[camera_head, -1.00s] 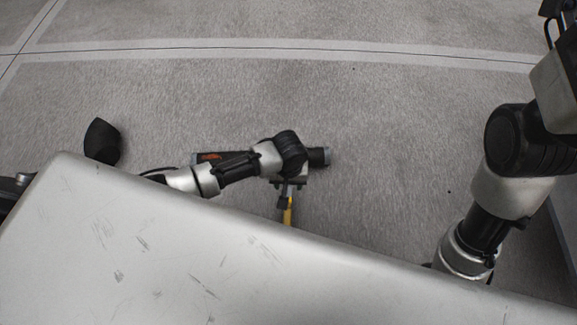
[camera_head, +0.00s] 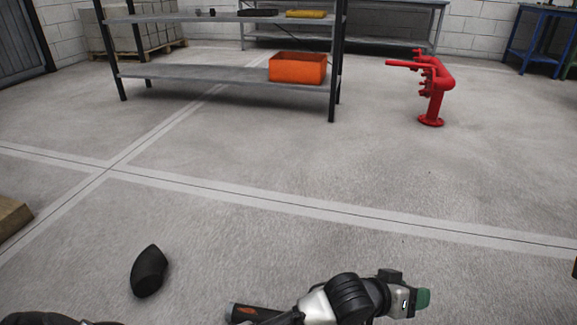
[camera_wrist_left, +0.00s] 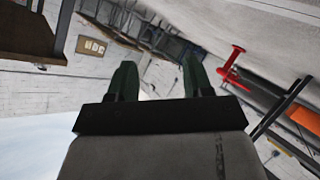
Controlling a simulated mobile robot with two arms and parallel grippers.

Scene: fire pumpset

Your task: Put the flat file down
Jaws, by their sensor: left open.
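My left gripper (camera_head: 422,299) is at the bottom of the head view, right of centre, with a green fingertip pointing right. In the left wrist view the left gripper (camera_wrist_left: 157,66) shows two green fingers standing well apart, with nothing between them. I cannot make out the flat file in either current view. My right gripper is not in view.
A metal shelf unit (camera_head: 185,74) stands ahead, with an orange bin (camera_head: 297,68) on its lower shelf. A yellow item (camera_head: 306,14) and a dark item (camera_head: 258,12) lie on its upper shelf. A red pipe stand (camera_head: 436,90) is right. The floor between is clear.

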